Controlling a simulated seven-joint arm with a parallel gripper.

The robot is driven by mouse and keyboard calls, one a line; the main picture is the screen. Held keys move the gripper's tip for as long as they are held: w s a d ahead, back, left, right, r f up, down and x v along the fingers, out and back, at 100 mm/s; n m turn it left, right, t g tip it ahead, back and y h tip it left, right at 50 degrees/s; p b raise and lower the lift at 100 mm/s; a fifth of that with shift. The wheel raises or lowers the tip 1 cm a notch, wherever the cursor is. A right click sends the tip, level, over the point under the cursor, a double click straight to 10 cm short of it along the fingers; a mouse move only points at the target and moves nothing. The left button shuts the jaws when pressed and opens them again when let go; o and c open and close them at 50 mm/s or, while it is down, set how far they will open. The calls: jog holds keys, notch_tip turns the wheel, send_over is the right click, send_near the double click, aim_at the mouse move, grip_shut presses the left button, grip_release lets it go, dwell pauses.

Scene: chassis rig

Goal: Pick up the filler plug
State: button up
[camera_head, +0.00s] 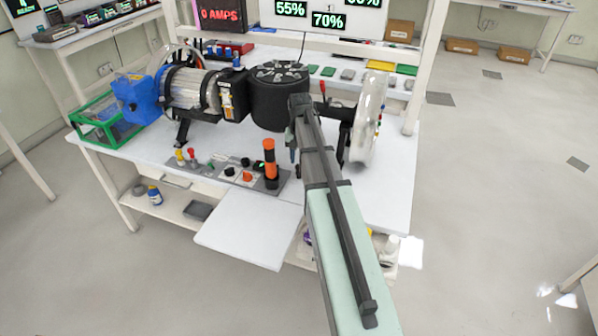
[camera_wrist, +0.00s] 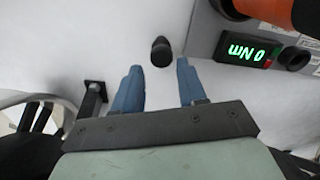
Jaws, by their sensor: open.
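A small dark plug (camera_wrist: 161,51), which looks like the filler plug, stands on the white tabletop in the wrist view. My gripper (camera_wrist: 157,68) is open, with its two blue fingers apart. The plug shows just beyond the fingertips, between their lines, and nothing is held. In the head view my gripper (camera_head: 291,144) is over the bench near the black wheel, with its fingers pointing down. I cannot make out the plug in the head view, where the arm covers part of the bench.
A control panel (camera_head: 231,174) with an orange-and-black handle (camera_head: 270,162) lies left of my gripper. A black wheel (camera_head: 279,100) and motor (camera_head: 190,88) stand behind. A clear disc (camera_head: 369,118) stands to the right. The front tabletop (camera_head: 245,232) is clear.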

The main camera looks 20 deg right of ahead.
aim_at(299, 172)
jog(key=shift+s+a+f, duration=0.1)
jog(key=shift+a+f, duration=0.05)
jog(key=shift+f, duration=0.55)
jog(key=shift+s+a+f, duration=0.1)
jog(key=shift+s+f, duration=0.05)
jog(key=shift+f, duration=0.55)
jog(key=shift+s+a+f, duration=0.1)
jog(key=shift+a+f, duration=0.05)
jog(key=shift+f, duration=1.2)
jog(key=shift+c, duration=0.3)
grip_shut()
